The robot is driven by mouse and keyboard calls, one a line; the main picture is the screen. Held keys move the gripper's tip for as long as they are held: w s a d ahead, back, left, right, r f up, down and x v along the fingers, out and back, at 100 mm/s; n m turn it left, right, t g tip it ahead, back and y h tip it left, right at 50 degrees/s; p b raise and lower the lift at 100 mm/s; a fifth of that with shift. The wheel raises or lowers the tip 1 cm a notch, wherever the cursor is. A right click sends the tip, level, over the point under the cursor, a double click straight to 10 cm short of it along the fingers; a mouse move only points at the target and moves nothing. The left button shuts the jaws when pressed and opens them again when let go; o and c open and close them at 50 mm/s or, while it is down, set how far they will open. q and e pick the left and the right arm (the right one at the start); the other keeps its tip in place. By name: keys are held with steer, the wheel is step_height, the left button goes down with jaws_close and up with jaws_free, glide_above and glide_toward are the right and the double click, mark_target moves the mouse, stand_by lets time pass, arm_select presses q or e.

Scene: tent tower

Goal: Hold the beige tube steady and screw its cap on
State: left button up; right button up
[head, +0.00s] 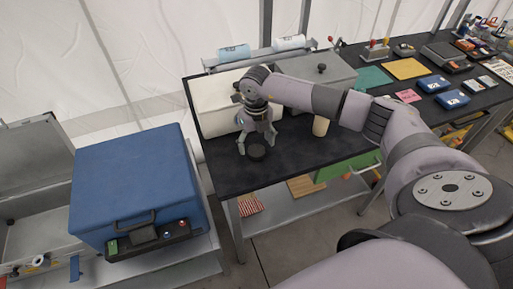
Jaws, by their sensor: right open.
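The beige tube (320,127) stands upright on the black table, partly hidden behind my right forearm. A small black round piece, which looks like the cap (257,153), lies on the table to the left of the tube, near the front edge. My right gripper (256,147) points down with its fingers apart, above and around the far side of the black piece. I cannot tell whether the fingers touch it. The tube is not held by any gripper. My left gripper is not in view.
A white box (215,105) and a grey box (325,72) stand behind on the black table (225,178). A blue case (130,185) is at the left. Blue boxes (451,99) and coloured mats lie at the right. The table's front-left corner is clear.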

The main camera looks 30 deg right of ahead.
steer(key=shift+f, duration=1.15)
steer(key=shift+c, duration=0.3)
steer(key=c, duration=0.8)
